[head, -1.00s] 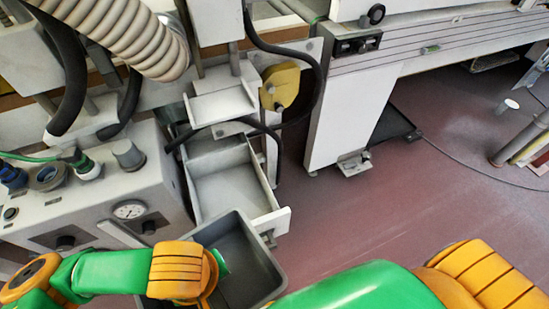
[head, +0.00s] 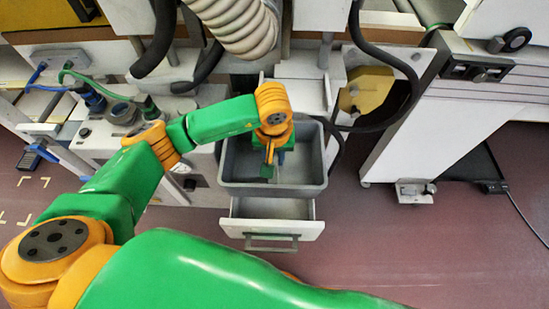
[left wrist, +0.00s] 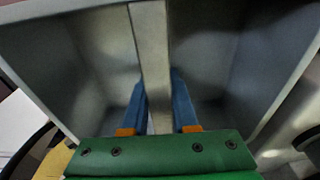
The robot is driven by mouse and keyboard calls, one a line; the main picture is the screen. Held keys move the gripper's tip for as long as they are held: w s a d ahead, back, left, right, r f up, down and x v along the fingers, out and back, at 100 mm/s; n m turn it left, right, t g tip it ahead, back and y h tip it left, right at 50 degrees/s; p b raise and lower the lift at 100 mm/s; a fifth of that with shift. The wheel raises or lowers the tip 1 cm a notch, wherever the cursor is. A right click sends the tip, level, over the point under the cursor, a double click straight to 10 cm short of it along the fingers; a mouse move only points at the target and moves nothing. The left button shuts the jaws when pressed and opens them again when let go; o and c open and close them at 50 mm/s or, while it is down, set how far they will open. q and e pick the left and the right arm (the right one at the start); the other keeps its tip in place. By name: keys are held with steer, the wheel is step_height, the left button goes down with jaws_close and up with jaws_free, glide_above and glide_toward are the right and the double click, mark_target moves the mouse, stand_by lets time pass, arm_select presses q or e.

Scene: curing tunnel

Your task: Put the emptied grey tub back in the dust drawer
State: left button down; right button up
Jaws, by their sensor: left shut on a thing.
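The grey tub (head: 312,160) is in the middle of the head view. My left gripper (head: 270,165) reaches down inside it, its blue fingers shut on a grey bar crossing the tub. The bar runs between both fingers in the left wrist view (left wrist: 157,90), and the visible tub floor (left wrist: 105,45) looks bare. The dust drawer (head: 272,228) is pulled open, pale with a handle on its front. The tub overlaps its rear part and appears above it, hiding that part; the gap between them cannot be told. My right gripper is out of view.
A ribbed hose (head: 240,25) hangs behind my left forearm. A black cable (head: 385,115) loops near the tub's right side, by a yellow part (head: 368,92). A white machine leg (head: 395,155) stands further right. Reddish floor (head: 375,250) is open in front.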

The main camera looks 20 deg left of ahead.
arm_select(q)
steer(key=f, duration=0.3)
steer(key=shift+w+a+f+p, duration=0.2)
steer(key=shift+w+p, duration=0.1)
steer(key=shift+w, duration=0.1)
steer(key=shift+f, duration=0.1)
steer(key=shift+f+b, duration=0.6)
steer(key=shift+b, duration=0.2)
steer(key=c, duration=0.7)
jaws_free()
